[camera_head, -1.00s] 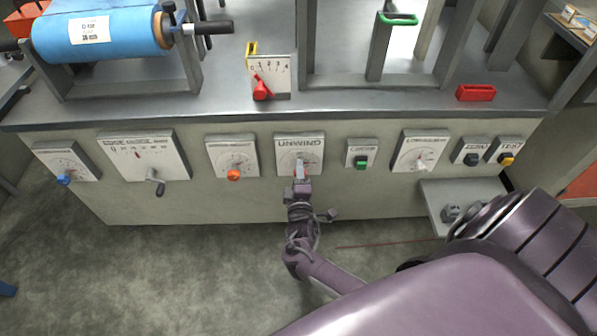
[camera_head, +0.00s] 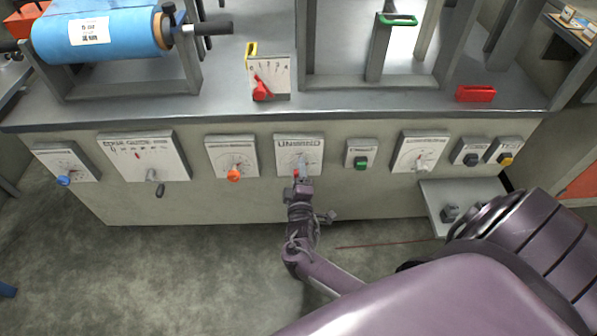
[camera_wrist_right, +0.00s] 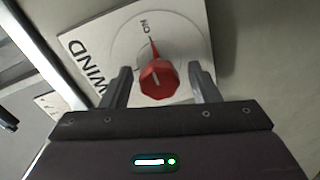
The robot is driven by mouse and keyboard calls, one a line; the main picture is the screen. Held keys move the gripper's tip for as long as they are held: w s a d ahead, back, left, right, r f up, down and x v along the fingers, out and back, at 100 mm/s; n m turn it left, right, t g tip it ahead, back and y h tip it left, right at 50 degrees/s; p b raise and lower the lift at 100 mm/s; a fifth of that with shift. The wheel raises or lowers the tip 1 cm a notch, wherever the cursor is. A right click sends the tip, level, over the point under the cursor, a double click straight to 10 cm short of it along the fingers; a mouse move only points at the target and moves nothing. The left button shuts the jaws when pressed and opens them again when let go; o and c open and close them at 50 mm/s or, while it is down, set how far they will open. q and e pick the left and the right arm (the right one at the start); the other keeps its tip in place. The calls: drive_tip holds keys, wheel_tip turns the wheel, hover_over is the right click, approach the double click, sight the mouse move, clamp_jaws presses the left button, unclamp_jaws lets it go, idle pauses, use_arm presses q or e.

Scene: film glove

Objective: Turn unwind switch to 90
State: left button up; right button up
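The unwind switch panel (camera_head: 299,143) is a white plate in the middle of the machine's front. Its red knob (camera_wrist_right: 159,78) has a pointer and a white mark, and shows clearly in the right wrist view beside the letters "ON" and "WIND". My right gripper (camera_head: 299,174) is in front of this panel. In the right wrist view its two fingers (camera_wrist_right: 161,86) are spread to either side of the knob, with a gap visible on both sides. In the head view the gripper hides most of the knob. My left gripper is not in view.
Other panels flank it: one with an orange knob (camera_head: 233,174) to the left and one with a green button (camera_head: 361,162) to the right. A small shelf (camera_head: 466,195) juts out at the right. A blue roll (camera_head: 98,38) lies above.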

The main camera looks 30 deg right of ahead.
drive_tip(key=shift+s+a, duration=0.15)
drive_tip(key=shift+s, duration=0.05)
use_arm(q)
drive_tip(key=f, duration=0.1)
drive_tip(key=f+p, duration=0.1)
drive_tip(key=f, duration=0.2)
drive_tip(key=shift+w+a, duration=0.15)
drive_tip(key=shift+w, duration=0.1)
use_arm(e)
drive_tip(key=v, duration=0.7)
drive_tip(key=shift+s, duration=0.2)
